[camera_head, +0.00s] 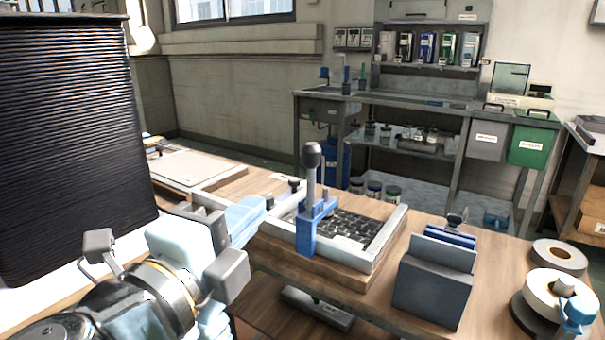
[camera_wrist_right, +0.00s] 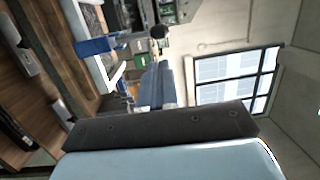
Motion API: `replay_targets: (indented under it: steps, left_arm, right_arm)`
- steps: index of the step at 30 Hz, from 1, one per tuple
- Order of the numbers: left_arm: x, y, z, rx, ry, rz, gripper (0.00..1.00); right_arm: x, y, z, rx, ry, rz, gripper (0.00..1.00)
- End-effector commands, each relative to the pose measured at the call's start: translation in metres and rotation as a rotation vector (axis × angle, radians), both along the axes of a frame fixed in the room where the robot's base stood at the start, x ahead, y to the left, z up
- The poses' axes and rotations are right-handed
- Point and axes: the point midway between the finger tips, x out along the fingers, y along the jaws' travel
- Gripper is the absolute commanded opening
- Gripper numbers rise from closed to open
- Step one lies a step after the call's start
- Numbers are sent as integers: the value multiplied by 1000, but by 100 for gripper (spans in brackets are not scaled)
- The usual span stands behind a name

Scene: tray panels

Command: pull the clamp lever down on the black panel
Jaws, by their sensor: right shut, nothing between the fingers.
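The clamp lever (camera_head: 312,180) stands upright on a blue clamp base (camera_head: 306,236), with a dark round knob (camera_head: 312,155) on top. The clamp sits on the front edge of a pale-framed tray holding a black gridded panel (camera_head: 345,230). In the right wrist view, the picture is turned sideways; the blue clamp (camera_wrist_right: 95,47) is at upper left and the knob (camera_wrist_right: 158,32) at top centre. My right gripper (camera_head: 258,208) is shut and empty, to the left of the lever and apart from it. Its blue fingers (camera_wrist_right: 155,85) also show in the wrist view. My left gripper is not in view.
A tall black ribbed block (camera_head: 68,140) fills the left. Another pale tray (camera_head: 190,167) lies behind my arm. Right of the clamp stand a grey-blue holder (camera_head: 433,290) and tape rolls (camera_head: 558,256). A workbench with shelves stands at the back.

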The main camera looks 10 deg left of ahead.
Motion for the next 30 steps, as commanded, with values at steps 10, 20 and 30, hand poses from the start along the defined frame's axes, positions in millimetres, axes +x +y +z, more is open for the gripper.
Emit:
replay_targets:
  steps: [10, 20, 30]
  left_arm:
    - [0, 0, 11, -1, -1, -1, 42]
    - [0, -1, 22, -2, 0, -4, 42]
    - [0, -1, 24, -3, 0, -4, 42]
  right_arm:
    - [57, -12, 5, -1, 1, -4, 0]
    - [117, -23, 9, -1, 1, -3, 0]
    - [135, -27, 8, 0, 0, -1, 0]
